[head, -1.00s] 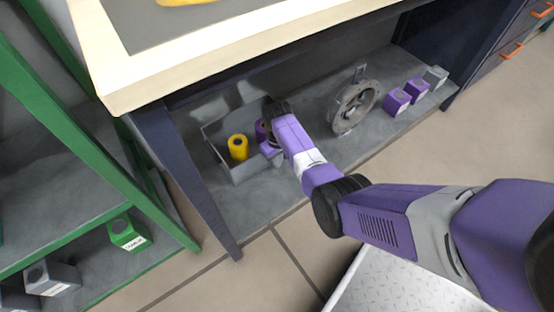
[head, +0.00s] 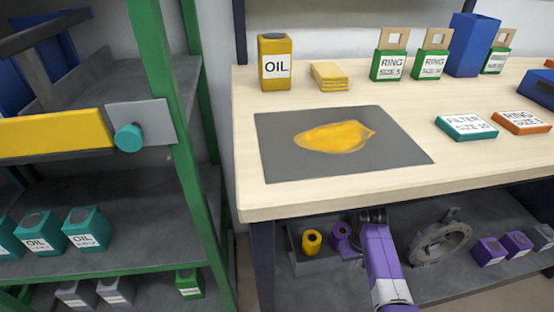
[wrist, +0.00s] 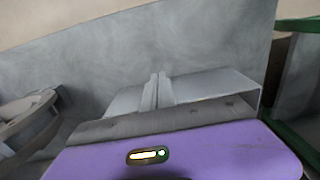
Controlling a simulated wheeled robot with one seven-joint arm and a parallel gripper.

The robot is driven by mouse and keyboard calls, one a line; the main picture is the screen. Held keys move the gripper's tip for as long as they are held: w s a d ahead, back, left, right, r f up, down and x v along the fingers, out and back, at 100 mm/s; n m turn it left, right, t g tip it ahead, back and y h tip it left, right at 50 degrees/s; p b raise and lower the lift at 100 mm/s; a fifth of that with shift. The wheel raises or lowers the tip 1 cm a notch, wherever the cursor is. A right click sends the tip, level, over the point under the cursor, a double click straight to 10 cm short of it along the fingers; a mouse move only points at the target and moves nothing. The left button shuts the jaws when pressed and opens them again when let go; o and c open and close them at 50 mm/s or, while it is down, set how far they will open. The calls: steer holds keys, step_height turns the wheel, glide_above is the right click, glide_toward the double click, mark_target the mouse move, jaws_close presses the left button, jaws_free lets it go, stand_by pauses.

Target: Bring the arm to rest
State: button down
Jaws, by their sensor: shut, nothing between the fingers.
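My gripper (wrist: 157,91) shows in the wrist view with its two grey fingers together and nothing between them. Its purple housing fills the bottom of that view. In the head view my purple arm reaches under the workbench to the shelf below, and its wrist hides most of the gripper.
The bench top (head: 215,205) hangs over my arm, with a dark bench leg (head: 263,265) at left. A grey wheel-like part (head: 442,240) and small purple boxes (head: 488,250) stand right of my arm. A green rack (head: 165,110) stands at left.

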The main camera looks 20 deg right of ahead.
steer(key=w+d+r+t+h, duration=0.3)
steer(key=w+d+r+t, duration=0.2)
steer(key=w, duration=0.3)
steer(key=s+a+r+t+h, duration=0.2)
steer(key=a+r+t, duration=0.2)
steer(key=s+a+r+n+t+y, duration=0.1)
steer(key=s+a+r+t+y, duration=0.1)
steer(key=s+a+r, duration=0.8)
steer(key=s+a+r+n+t+y, duration=0.15)
steer(key=s+a+r, duration=0.3)
steer(key=s, duration=0.85)
steer(key=s+a+r+t+y, duration=0.1)
steer(key=s+a+r+t, duration=0.2)
steer(key=s+a+r, duration=0.7)
step_height(320, 180, up, 24)
steer(key=s+d+p, duration=0.1)
steer(key=s+p, duration=0.1)
steer(key=p, duration=2.5)
steer(key=shift+s+d+f+g, duration=0.15)
steer(key=shift+g, duration=0.2)
